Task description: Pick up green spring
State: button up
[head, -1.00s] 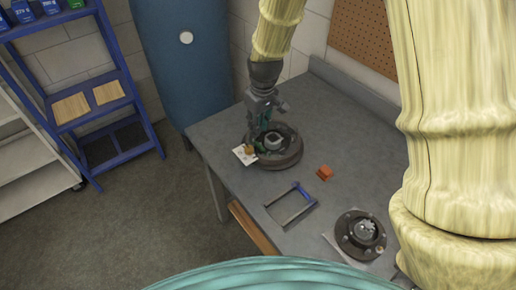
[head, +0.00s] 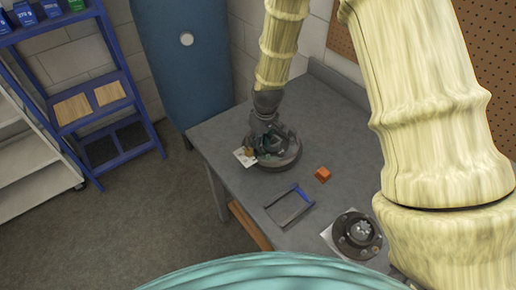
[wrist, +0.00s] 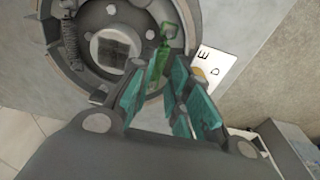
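The green spring (wrist: 157,68) shows in the wrist view on the dark round drum (wrist: 52,35), towards its right side. My gripper (wrist: 164,64) has teal finger pads and reaches down over the drum. Its fingers are apart, one on each side of the green spring. Whether either pad touches the spring is hard to tell. In the head view my gripper (head: 275,145) is low over the drum (head: 284,160) on the grey workbench, and it hides the spring there.
A white card (head: 245,157) lies beside the drum. An orange block (head: 322,174), a blue-handled frame (head: 290,208) and a second round hub (head: 356,234) are on the workbench (head: 345,125). A dark coil spring (wrist: 72,42) is on the drum. The bench's rear is clear.

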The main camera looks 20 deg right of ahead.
jog(key=shift+w+f+p, duration=0.15)
jog(key=shift+f+p, duration=0.4)
jog(key=shift+f, duration=1)
grip_shut()
jog(key=shift+r, duration=0.15)
